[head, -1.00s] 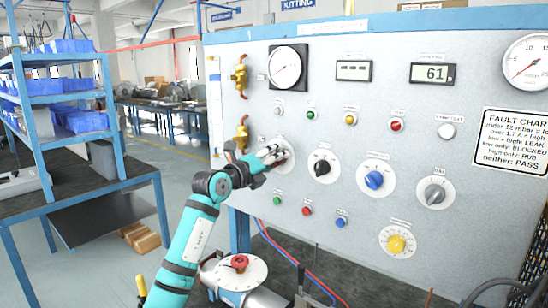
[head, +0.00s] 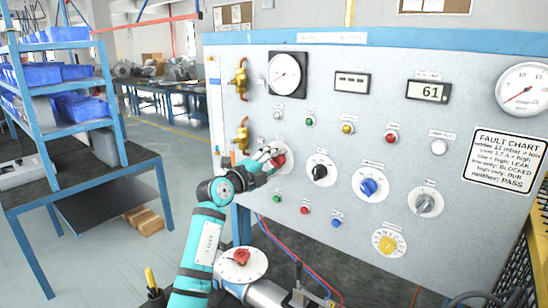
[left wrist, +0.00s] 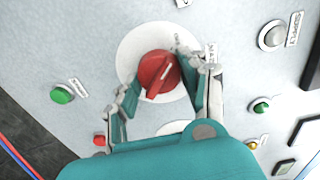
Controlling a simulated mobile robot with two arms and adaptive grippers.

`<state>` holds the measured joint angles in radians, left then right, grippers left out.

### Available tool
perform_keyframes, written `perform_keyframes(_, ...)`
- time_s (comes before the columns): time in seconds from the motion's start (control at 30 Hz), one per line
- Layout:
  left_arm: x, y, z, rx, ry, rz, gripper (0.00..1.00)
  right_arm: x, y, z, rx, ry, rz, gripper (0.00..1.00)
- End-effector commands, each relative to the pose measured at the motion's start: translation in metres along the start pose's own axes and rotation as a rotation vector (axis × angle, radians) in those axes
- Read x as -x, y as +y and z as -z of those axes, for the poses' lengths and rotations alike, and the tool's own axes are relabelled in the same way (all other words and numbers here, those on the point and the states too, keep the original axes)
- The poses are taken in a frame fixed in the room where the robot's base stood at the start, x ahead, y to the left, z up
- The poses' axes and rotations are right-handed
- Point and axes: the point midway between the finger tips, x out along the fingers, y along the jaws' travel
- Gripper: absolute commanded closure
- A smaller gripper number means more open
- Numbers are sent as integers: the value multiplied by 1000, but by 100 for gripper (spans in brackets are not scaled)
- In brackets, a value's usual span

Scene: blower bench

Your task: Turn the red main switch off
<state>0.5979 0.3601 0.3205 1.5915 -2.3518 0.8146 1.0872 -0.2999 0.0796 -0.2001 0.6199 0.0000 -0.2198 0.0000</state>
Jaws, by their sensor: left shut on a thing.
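The red main switch (head: 279,160) is a round knob on a white disc, on the left part of the grey panel. In the left wrist view the knob (left wrist: 155,78) shows a raised bar with a pale line slanting to the upper right of that picture. My left gripper (head: 270,157) is at the switch, with one finger on each side of the knob, shut on it. The fingers hide part of the knob and disc in the head view. My right gripper is not in view.
To the right are black (head: 320,171), blue (head: 368,187) and grey (head: 425,202) knobs, with a yellow one (head: 389,242) lower down. Small buttons sit above and below. Brass valves (head: 241,137) stick out at the panel's left edge. A blue shelf (head: 40,45) stands left.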

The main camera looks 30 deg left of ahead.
Motion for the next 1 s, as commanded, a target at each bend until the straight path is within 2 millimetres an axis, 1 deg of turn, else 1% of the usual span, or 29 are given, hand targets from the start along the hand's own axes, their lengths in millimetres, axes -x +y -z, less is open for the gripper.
perform_keyframes(0.43, 0, 1, 0, 12, 0, -1, 89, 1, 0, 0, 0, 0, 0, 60)
perform_keyframes(0.47, 0, 1, 0, 12, 0, -1, 53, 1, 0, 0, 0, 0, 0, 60)
perform_keyframes(0.6, 0, 1, 0, 11, 0, -1, 34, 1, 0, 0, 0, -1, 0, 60)
perform_keyframes(0.63, 0, 1, 0, 11, 0, -1, 33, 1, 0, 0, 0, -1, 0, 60)
perform_keyframes(0.87, 0, 0, 0, 10, 0, 0, 33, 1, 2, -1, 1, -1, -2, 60)
perform_keyframes(1.0, 8, 1, -1, 9, 0, -1, 33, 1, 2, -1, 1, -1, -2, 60)
